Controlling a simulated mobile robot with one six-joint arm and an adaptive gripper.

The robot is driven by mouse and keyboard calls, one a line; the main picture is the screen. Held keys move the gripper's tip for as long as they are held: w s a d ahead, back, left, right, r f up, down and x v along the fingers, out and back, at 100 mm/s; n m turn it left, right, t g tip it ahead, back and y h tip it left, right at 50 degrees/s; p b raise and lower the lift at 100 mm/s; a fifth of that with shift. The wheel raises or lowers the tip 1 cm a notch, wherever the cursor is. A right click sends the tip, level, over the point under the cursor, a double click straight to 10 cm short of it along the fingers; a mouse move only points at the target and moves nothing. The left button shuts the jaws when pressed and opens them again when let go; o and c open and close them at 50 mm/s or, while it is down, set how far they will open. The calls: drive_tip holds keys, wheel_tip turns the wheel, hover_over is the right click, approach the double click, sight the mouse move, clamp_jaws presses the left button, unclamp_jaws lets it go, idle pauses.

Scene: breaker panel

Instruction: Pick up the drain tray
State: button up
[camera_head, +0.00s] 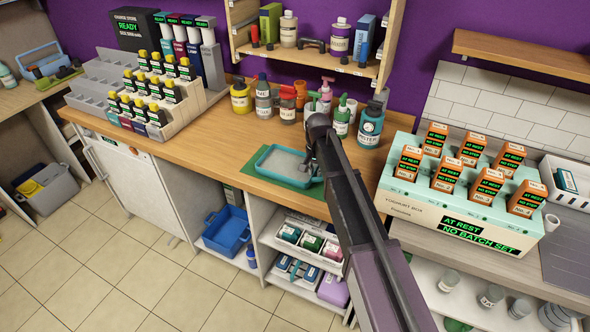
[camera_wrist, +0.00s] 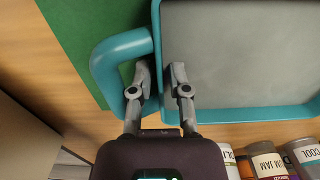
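The drain tray (camera_head: 262,158) is a shallow teal tray with a grey inside, flat on a green mat (camera_head: 250,170) on the wooden counter. In the wrist view, the tray (camera_wrist: 240,50) fills the upper right, with its rounded teal handle (camera_wrist: 103,72) at its left end. My gripper (camera_head: 313,165) is at the tray's right end in the head view. In the wrist view, the fingers of my gripper (camera_wrist: 160,72) stand either side of the tray's end wall by the handle.
A pale green box with orange cartons (camera_head: 460,205) is to the right. A stepped rack (camera_head: 150,95) is to the left. Counter left of the mat is clear.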

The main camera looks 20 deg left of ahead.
clamp_jaws()
drive_tip(key=shift+r+p, duration=0.35)
idle(0.6)
drive_tip(key=shift+r+p, duration=1.5)
drive_tip(key=shift+p, duration=0.05)
drive_tip(key=shift+s+d, duration=0.2)
drive_tip(key=shift+s, duration=0.15)
drive_tip(key=s+d+r+p, duration=0.1)
drive_tip(key=s+d, duration=0.5)
drive_tip(key=s, duration=0.7)
drive_tip(key=shift+s+d+r, duration=0.15)
drive_tip(key=shift+s, duration=0.15)
